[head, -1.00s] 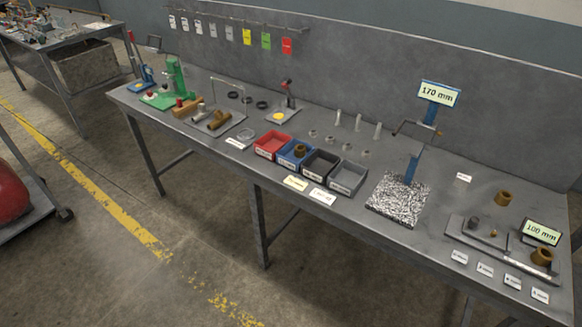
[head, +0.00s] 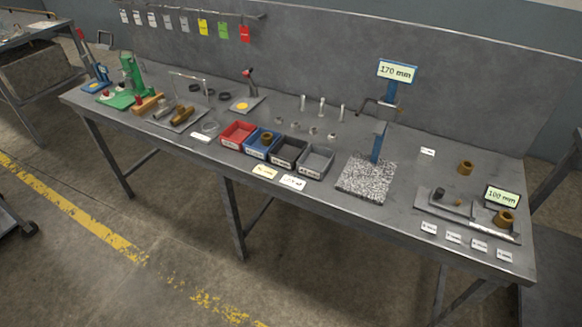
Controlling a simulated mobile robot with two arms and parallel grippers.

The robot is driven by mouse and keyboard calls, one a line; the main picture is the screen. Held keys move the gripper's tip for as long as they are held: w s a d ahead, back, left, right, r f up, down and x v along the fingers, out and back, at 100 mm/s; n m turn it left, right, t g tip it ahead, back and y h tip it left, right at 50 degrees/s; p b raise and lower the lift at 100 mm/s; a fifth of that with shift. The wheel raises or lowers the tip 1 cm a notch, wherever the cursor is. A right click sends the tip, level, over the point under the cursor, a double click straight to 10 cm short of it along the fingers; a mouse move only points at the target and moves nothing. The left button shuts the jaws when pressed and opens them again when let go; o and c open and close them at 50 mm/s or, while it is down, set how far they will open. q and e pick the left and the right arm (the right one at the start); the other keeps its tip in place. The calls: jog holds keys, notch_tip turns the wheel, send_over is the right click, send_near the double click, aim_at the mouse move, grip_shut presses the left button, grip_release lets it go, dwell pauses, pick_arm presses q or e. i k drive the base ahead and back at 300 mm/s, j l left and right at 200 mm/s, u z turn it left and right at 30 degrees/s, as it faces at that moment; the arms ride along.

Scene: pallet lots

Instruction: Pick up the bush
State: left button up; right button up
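Brown bushes are on the grey workbench (head: 330,222). One bush (head: 465,168) stands alone on the bare top at the right. Another bush (head: 504,217) sits on the grey measuring plate (head: 462,214) beside the display reading 100 mm (head: 501,196). A third bush (head: 266,138) lies in the blue bin (head: 256,151). Which bush the task means cannot be told. A brown cylindrical part (head: 181,115) lies on a grey tray at the left. Neither of my grippers is in view.
A height gauge with a 170 mm display (head: 397,71) stands on a speckled block (head: 362,180). Red (head: 236,133), black (head: 288,151) and grey (head: 316,160) bins flank the blue one. A green press (head: 132,75) is at far left. The floor in front is clear.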

aim_at(504, 219)
jog(key=z, duration=0.4)
jog(key=l+z, duration=0.15)
jog(key=z, duration=0.6)
jog(key=l+z, duration=0.15)
jog(key=z, duration=0.2)
